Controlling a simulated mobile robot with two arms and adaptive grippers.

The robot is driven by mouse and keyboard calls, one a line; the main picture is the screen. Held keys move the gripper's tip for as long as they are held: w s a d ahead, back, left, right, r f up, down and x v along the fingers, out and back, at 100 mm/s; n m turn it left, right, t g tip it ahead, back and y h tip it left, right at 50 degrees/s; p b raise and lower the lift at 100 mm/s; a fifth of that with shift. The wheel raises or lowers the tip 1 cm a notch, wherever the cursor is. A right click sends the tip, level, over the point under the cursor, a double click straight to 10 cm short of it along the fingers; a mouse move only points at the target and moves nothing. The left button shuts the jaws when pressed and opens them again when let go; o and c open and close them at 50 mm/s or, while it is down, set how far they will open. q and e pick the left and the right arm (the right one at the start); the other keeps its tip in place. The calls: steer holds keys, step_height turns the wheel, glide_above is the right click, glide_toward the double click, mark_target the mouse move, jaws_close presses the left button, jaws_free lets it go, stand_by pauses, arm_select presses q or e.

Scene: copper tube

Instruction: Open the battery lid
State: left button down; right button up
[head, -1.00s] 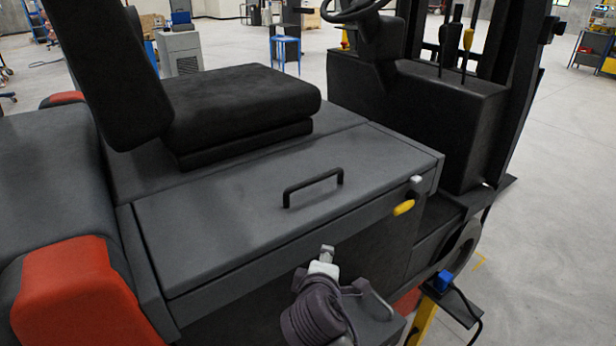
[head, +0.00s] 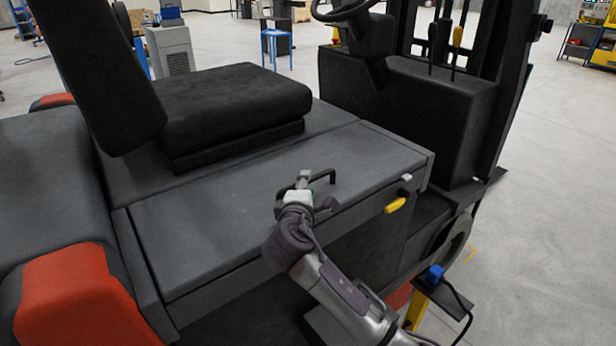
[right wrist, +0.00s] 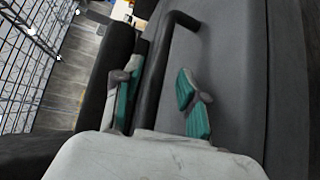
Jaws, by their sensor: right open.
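The battery lid (head: 215,232) is a flat grey panel below the black seat, and it lies closed. Its black bar handle (head: 328,174) stands on the lid's top. My right gripper (head: 303,178) is at the handle's left part, partly hiding it. In the right wrist view, the handle (right wrist: 155,75) runs between the two teal-padded fingers of my right gripper (right wrist: 157,88). The fingers are apart, one on each side of the bar, and not closed on it. My left gripper is not in view.
The black seat (head: 235,105) is behind the lid. A steering wheel (head: 342,10) and levers are at the back. A blue connector (head: 435,273) is at lower right. Open floor lies right.

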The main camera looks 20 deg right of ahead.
steer(key=shift+x, duration=1.45)
steer(key=shift+c, duration=0.3)
jaws_close()
